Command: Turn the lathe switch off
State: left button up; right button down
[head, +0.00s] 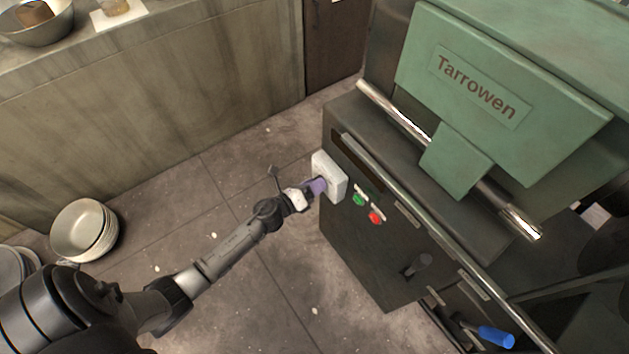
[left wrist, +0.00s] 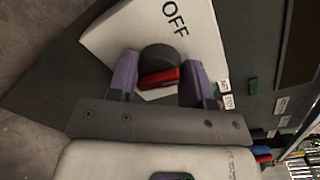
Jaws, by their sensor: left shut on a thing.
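The lathe (head: 350,250) is a dark cabinet with a green headstock marked "Tarrowen". Its switch is a white plate (head: 331,172) on the cabinet's left face. In the left wrist view the plate (left wrist: 205,45) shows the word OFF above a dark round knob with a red grip bar (left wrist: 158,78). My left gripper (head: 316,187) reaches the plate from the left. Its two purple fingers, seen in the left wrist view (left wrist: 157,84), are shut on the switch knob, one on each side. The lower part of the plate is hidden behind the gripper. My right gripper is not in view.
A green button (head: 359,200) and a red button (head: 376,217) sit just right of the switch. Stacked bowls (head: 78,228) stand at left, below a counter (head: 150,85). The floor between counter and lathe is mostly clear.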

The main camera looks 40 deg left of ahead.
pick_arm(q)
jog(key=n+p, duration=0.2)
jog(key=n, duration=0.1)
jog(key=shift+r, duration=0.25)
jog(key=n+p, duration=0.2)
jog(key=n, duration=0.1)
jog(key=shift+n+h, duration=0.3)
jog(key=shift+f+n+p, duration=0.2)
jog(key=shift+n+p, duration=0.75)
jog(key=shift+n, duration=0.45)
jog(key=o, duration=0.9)
jog(key=shift+f, duration=0.1)
jog(key=shift+a, duration=0.1)
